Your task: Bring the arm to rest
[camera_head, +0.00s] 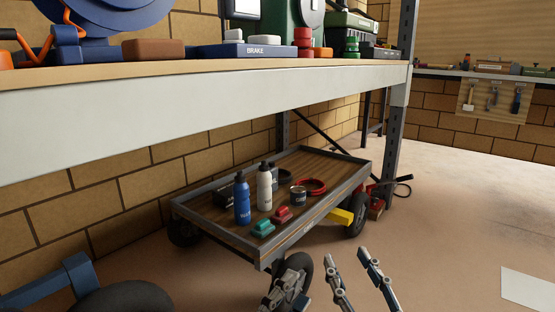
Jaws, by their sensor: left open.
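My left gripper (287,284) is at the bottom middle, in front of the cart's near wheel. It is open, its fingers are seen at a steep angle, and I see nothing held in it. My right gripper (357,272) is just to its right, low over the floor. Its two fingers stand apart with only bare floor between them. The arms behind both grippers are mostly out of the frame.
A low cart (222,226) holds a blue bottle (242,201), a white bottle (264,188), a tin, a red coil and small blocks. A loaded workbench (210,104) overhangs it. A white sheet (527,288) lies right; floor between is clear.

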